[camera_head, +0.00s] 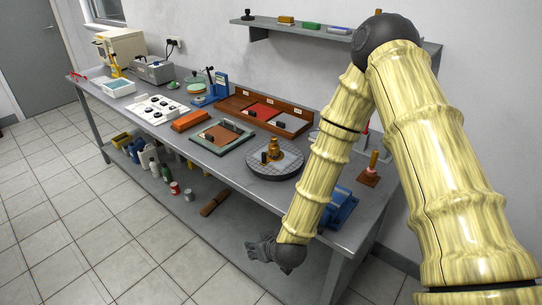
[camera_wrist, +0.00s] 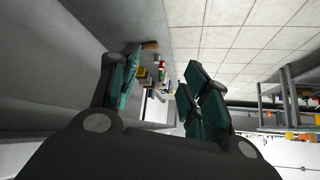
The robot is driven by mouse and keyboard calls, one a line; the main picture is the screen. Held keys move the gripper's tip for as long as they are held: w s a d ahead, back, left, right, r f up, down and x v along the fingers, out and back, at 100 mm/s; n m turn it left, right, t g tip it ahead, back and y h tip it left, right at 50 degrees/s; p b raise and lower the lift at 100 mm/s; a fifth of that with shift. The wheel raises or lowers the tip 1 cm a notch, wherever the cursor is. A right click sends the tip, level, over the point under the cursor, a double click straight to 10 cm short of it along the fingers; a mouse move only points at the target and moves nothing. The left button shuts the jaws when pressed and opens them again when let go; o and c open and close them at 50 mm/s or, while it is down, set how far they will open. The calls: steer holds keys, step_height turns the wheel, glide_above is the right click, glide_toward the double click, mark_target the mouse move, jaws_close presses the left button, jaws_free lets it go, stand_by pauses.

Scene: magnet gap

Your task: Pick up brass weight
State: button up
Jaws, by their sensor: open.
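The brass weight (camera_head: 274,149) is a small golden, stepped piece standing upright on a round grey gridded plate (camera_head: 287,170) near the middle of the bench in the head view. A small black block (camera_head: 264,158) stands close to its left. My gripper (camera_head: 258,252) hangs in front of the bench's front edge, below the top and well apart from the weight. In the wrist view its two green-padded fingers (camera_wrist: 158,95) are spread with nothing between them. The weight does not show clearly in the wrist view.
The bench (camera_head: 236,181) also carries a green-edged board (camera_head: 222,136), an orange box (camera_head: 190,121), a brown divided tray (camera_head: 290,124) and a blue device (camera_head: 338,208) near the right end. A lower shelf holds bottles and cans (camera_head: 175,188). The tiled floor in front is clear.

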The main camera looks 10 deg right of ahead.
mark_target(274, 140)
steer(key=w+a+r+n+t+b, duration=0.1)
steer(key=w+a+r+t+b, duration=0.25)
steer(key=w+r, duration=0.95)
steer(key=d+r+t, duration=0.1)
steer(key=w+d+r+m+t+h, duration=0.1)
steer(key=d, duration=0.1)
steer(key=w+d+t+p, duration=0.1)
steer(key=d, duration=0.1)
steer(key=shift+w+d+r+m+h, duration=0.25)
steer(key=shift+r+m+h, duration=0.05)
steer(key=shift+r+m, duration=0.1)
steer(key=d+r+m+t+h, duration=0.3)
steer(key=d+r, duration=0.2)
steer(key=d, duration=0.3)
steer(key=w, duration=0.3)
steer(key=w+d+p, duration=0.1)
steer(key=w, duration=0.2)
steer(key=shift+d+f, duration=0.1)
steer(key=shift+f, duration=0.1)
steer(key=w, duration=0.1)
steer(key=w+p, duration=0.1)
steer(key=w, duration=0.1)
steer(key=w+p, duration=0.1)
steer(key=shift+w+d+r, duration=0.15)
steer(key=shift+w+d, duration=0.05)
steer(key=shift+d, duration=0.1)
steer(key=shift+w, duration=0.45)
jaws_close()
